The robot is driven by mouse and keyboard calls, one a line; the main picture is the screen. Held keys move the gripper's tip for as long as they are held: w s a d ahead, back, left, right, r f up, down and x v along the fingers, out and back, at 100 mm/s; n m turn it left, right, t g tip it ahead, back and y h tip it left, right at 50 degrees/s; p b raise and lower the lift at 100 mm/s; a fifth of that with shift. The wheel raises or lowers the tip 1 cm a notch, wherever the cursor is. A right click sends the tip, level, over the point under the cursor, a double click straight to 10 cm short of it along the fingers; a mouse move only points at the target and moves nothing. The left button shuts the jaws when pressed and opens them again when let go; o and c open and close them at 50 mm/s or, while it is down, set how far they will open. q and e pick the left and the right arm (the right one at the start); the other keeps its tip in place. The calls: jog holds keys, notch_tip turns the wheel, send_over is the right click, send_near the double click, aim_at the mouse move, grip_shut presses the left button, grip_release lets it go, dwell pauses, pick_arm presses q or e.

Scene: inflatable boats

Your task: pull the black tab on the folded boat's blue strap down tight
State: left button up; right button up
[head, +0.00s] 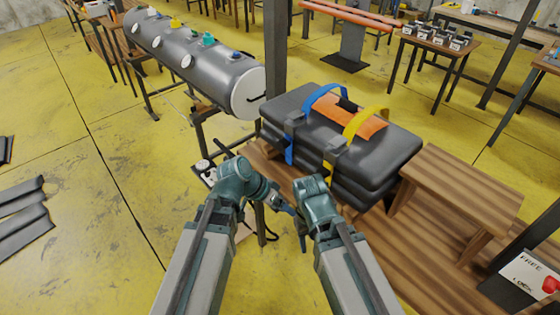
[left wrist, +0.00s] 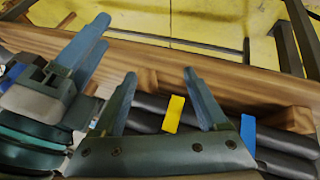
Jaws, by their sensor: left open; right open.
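The folded boat (head: 392,150) is a dark grey stacked bundle on a wooden bench. Its blue strap (head: 326,96) crosses the top left part and its lower end hangs at the front, below a grey buckle (head: 294,120). The blue end also shows in the left wrist view (left wrist: 248,135). I cannot clearly make out the black tab. My left gripper (head: 284,206) is open and empty, in front of and below the strap end; its spread fingers (left wrist: 160,75) show in the wrist view. My right gripper (head: 302,230) is close beside it, open and empty.
A yellow strap (head: 368,120) runs right of the blue one, with an orange pad (head: 365,127) between. A grey cylinder (head: 190,60) stands at upper left. A low wooden table (head: 460,190) is at right. A post (head: 275,50) rises behind. The left floor is mostly free.

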pick_arm(q)
jog(key=w+a+f+m+t+h+b, duration=0.1)
jog(key=w+a+t+h+b, duration=0.15)
jog(key=w+h+b, duration=0.35)
jog(key=t+b, duration=0.6)
jog(key=t, duration=0.3)
send_near(280, 145)
jog(key=x, duration=1)
pick_arm(e)
notch_tip(280, 145, down, 14)
jog(key=shift+f, duration=0.15)
pick_arm(q)
grip_shut()
